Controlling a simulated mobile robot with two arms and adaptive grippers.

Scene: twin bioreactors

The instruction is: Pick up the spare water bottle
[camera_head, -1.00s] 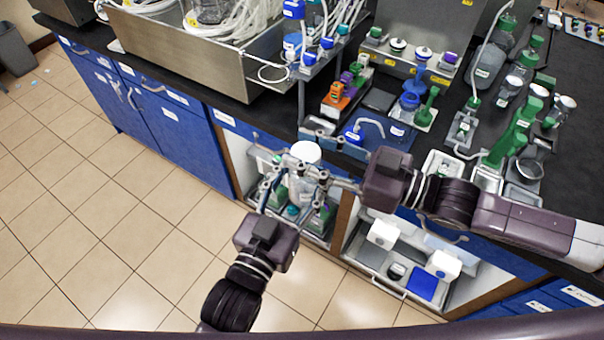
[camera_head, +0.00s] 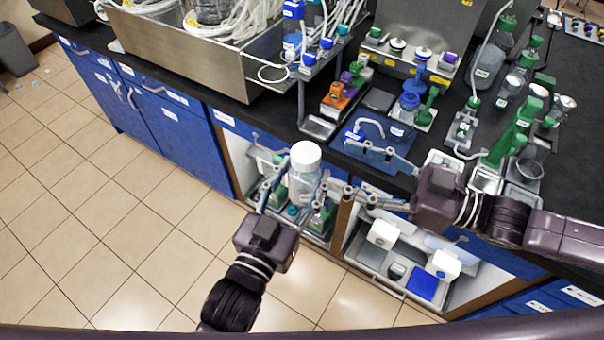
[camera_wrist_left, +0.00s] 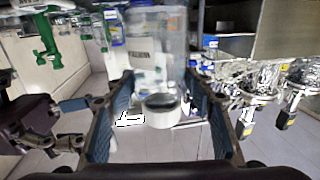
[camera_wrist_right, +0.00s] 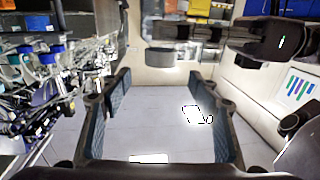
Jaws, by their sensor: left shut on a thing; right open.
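The water bottle (camera_head: 303,187) is clear with a white cap (camera_head: 306,155) and a label. It is upright in the head view, held up in front of the counter's open lower cabinets. My left gripper (camera_head: 293,196) is shut on its body from the near side. In the left wrist view the bottle (camera_wrist_left: 158,55) appears upside down between the two blue finger pads. My right gripper (camera_head: 352,172) is open and empty, to the right of the bottle and apart from it. The right wrist view shows floor between its fingers (camera_wrist_right: 160,115).
The black counter edge (camera_head: 240,108) lies just behind the bottle. A rack of blue-capped bottles (camera_head: 318,50), a blue tray (camera_head: 375,140) and green fittings (camera_head: 515,130) stand on it. Open shelves (camera_head: 400,265) hold white containers below right. Tiled floor (camera_head: 110,230) is clear at left.

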